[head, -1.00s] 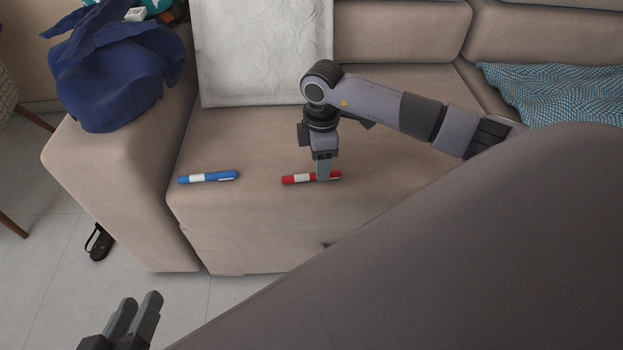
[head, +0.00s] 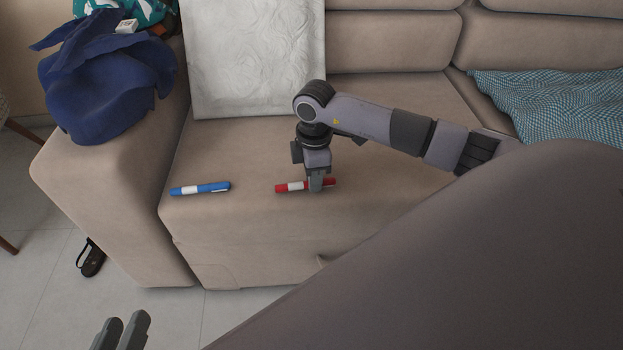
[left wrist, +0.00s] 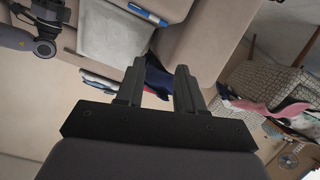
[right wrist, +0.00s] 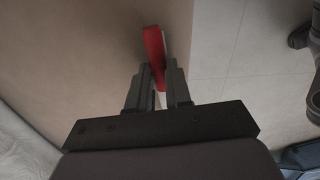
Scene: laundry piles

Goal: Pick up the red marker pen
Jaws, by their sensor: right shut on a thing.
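The red marker pen (head: 291,187) has a white band and is at the front of the sofa seat (head: 240,150). My right gripper (head: 316,187) comes down over it from above and is shut on it, across its right part. In the right wrist view the pen's red end (right wrist: 154,45) sticks out beyond the fingers (right wrist: 160,82). I cannot tell whether the pen touches the seat. My left gripper (head: 122,328) is at the lower left, away from the sofa, with its fingers apart and empty, as the left wrist view (left wrist: 157,85) shows.
A blue marker (head: 200,188) lies on the seat to the left of the red one. A dark blue cloth (head: 105,85) lies on the sofa arm. A white textured cushion (head: 250,60) leans on the backrest. A teal patterned cloth (head: 560,105) lies at the right.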

